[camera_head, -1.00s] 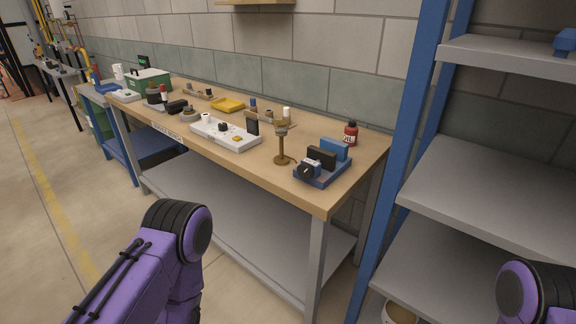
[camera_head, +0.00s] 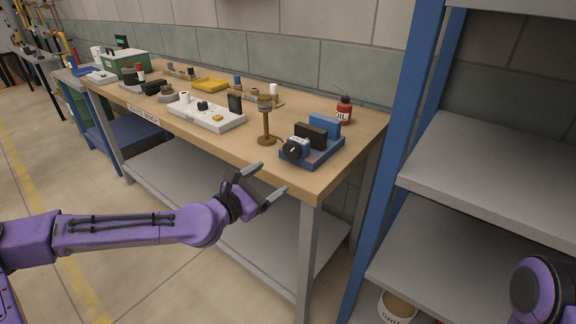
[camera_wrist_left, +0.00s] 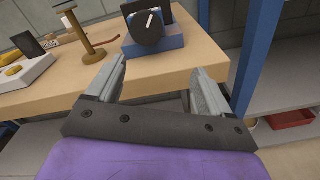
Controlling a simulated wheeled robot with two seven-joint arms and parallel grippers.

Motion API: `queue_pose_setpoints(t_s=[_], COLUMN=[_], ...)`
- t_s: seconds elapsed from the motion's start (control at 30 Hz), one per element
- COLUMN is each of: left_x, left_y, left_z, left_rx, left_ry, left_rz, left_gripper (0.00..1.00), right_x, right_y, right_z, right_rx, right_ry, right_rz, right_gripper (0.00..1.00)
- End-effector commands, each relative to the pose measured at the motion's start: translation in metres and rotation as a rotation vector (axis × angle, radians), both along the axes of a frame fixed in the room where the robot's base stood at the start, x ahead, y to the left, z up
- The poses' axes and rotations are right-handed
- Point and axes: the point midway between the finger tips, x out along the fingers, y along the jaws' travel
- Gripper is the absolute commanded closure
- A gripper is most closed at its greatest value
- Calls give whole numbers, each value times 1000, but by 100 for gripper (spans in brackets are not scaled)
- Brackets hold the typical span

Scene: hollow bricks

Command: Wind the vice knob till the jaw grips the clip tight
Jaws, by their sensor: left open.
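The vice (camera_head: 314,152) is a blue block near the right front corner of the wooden bench, with a black knob (camera_head: 292,151) facing the front. A dark block (camera_head: 311,134) stands upright in it, before a blue jaw (camera_head: 325,125); I cannot tell whether this is the clip. In the left wrist view the knob (camera_wrist_left: 147,31) has a white mark and lies beyond my fingertips. My left gripper (camera_head: 262,182) is open and empty, in front of the bench edge and below the knob, apart from it. Only a purple part of my right arm shows; its gripper is out of view.
A brown stand (camera_head: 266,122) is just left of the vice, and a red oil bottle (camera_head: 344,110) is behind it. A blue-framed shelf (camera_head: 383,130) stands right of the bench.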

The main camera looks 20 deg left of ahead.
Motion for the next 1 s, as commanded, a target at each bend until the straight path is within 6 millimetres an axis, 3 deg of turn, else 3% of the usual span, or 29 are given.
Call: queue_pose_setpoints(t_s=[0.03,0.13,0.6,0.93,0.97,1.0], left_x=[3,11,96,104,103,104], left_y=[10,13,-19,-21,-21,-21], left_z=[11,21,20,20,20,20], left_rx=[-33,-57,-57,-59,-59,-59], left_ry=[-21,-38,-33,-34,-34,-34], left_rz=[15,22,21,21,21,21], left_gripper=[19,19,19,19,22,35], right_x=[0,0,0,0,0,0], right_y=[0,0,0,0,0,0], right_z=[-3,-2,8,8,8,8], right_rx=[0,0,0,0,0,0], right_ry=[0,0,0,0,0,0], right_rz=[0,0,0,0,0,0], right_gripper=[57,57,57,57,57,57])
